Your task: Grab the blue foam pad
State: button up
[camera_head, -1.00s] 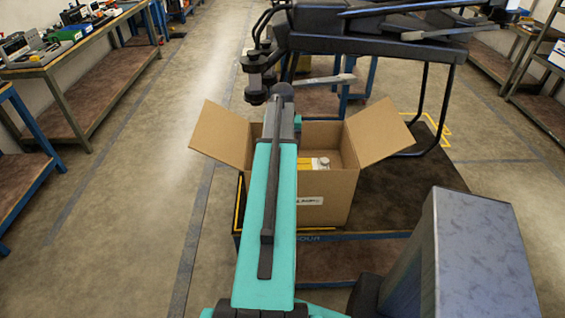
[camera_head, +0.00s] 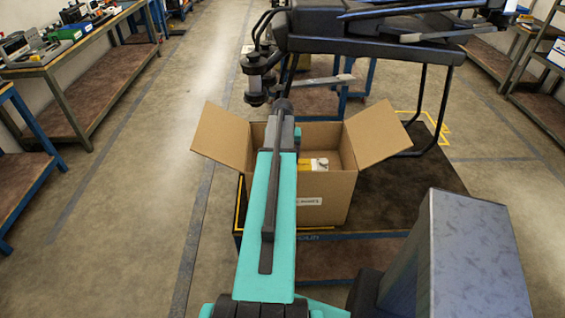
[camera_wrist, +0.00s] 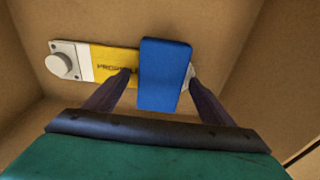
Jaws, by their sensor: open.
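In the wrist view the blue foam pad (camera_wrist: 162,75) lies inside the cardboard box (camera_head: 328,200), across the right part of a yellow object with a white cap end (camera_wrist: 105,63). My gripper (camera_wrist: 160,80) is open. Its two dark fingers point into the box, one tip near each side of the pad. I cannot tell whether the tips touch it. In the head view the pad and the fingertips are hidden by my teal arm and the box, and only the white and yellow end of the yellow object shows.
The box stands on a dark-topped table (camera_head: 405,195) with its flaps spread out left and right. A large black drone (camera_head: 375,35) stands behind the box. Workbenches (camera_head: 75,75) line the left side. Open floor lies to the left of the box.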

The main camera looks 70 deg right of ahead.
dwell(0.4)
jog(key=c, duration=1.1)
jog(key=shift+c, duration=0.2)
jog(key=shift+r, duration=0.1)
notch_tip(320, 180, up, 10)
jog(key=b, duration=0.3)
dwell(0.4)
